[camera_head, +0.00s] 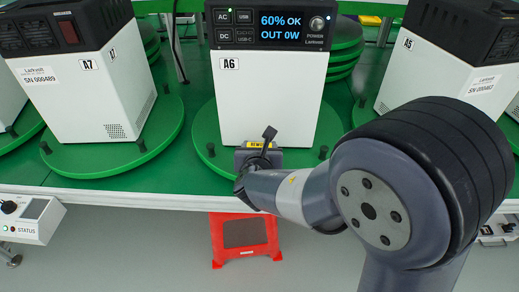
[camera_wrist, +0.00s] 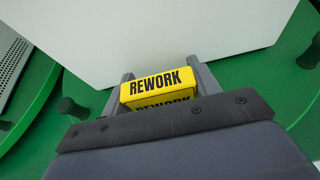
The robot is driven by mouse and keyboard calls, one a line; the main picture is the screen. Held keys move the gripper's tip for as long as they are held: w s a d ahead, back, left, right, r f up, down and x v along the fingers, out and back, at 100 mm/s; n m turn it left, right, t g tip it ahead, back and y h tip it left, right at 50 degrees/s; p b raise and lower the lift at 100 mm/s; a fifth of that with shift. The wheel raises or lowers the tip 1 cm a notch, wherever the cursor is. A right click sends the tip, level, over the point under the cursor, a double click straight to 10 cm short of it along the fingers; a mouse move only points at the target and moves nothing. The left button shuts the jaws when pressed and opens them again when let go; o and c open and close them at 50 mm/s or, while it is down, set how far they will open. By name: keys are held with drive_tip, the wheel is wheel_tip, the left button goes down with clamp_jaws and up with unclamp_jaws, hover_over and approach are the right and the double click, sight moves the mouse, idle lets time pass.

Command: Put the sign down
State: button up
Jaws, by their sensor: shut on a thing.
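The yellow sign (camera_wrist: 158,86) with black REWORK lettering is between the fingers of my gripper (camera_wrist: 160,88) in the wrist view. My gripper is shut on it. In the head view my gripper (camera_head: 258,150) is low in front of the white unit labelled A6 (camera_head: 262,95), over the front of its green turntable (camera_head: 203,135). A small yellow strip of the sign (camera_head: 258,145) shows there. Whether the sign touches the turntable or the unit cannot be told.
Unit A7 (camera_head: 85,95) stands on a turntable at left, and unit A5 (camera_head: 440,75) at right. Black pegs (camera_head: 323,152) stand on the turntable rims. A red step stool (camera_head: 243,236) is on the floor below the table edge. A status box (camera_head: 27,217) hangs at left.

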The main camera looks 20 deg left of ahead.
drive_tip(key=shift+f, duration=0.15)
drive_tip(key=o, duration=1)
drive_tip(key=shift+o, duration=0.2)
